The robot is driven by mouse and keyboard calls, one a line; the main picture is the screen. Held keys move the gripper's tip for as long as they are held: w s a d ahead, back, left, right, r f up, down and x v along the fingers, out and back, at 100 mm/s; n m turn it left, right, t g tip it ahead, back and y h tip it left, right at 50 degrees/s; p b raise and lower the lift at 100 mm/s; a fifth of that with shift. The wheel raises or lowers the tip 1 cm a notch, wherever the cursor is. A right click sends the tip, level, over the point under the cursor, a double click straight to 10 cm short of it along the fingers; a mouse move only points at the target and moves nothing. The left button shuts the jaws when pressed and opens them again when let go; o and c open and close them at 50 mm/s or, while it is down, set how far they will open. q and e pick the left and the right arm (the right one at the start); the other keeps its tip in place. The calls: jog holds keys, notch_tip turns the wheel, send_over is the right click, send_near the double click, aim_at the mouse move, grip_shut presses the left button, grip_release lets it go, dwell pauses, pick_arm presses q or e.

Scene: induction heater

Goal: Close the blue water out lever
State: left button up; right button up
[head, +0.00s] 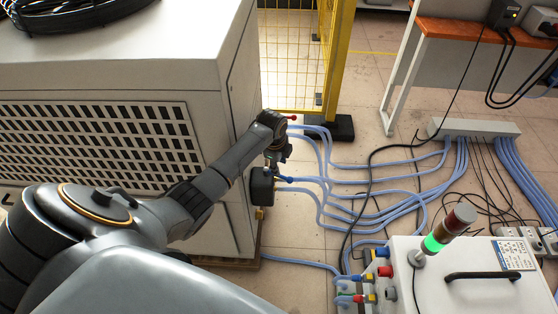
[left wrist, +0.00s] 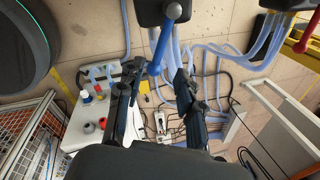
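The blue lever (head: 284,179) sticks out from a black fitting (head: 262,188) on the side of the large white machine. In the left wrist view the blue lever (left wrist: 161,47) hangs down from the black fitting at the top. Its lower end shows between my two fingers, closer to the left finger in the picture. My left gripper (head: 279,156) is just above the lever in the head view. In the left wrist view its fingers (left wrist: 158,75) are apart, with nothing clamped. I cannot tell whether a finger touches the lever. My right gripper is out of view.
A red lever (head: 292,118) sits farther back, near a yellow post (head: 337,60). Light-blue hoses (head: 345,180) run from the fittings across the tiled floor. A white unit with a signal lamp (head: 437,243) stands at the lower right. Black cables lie on the floor.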

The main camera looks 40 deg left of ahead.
pick_arm(q)
jog(key=shift+s+r, duration=0.1)
jog(key=shift+r, duration=0.3)
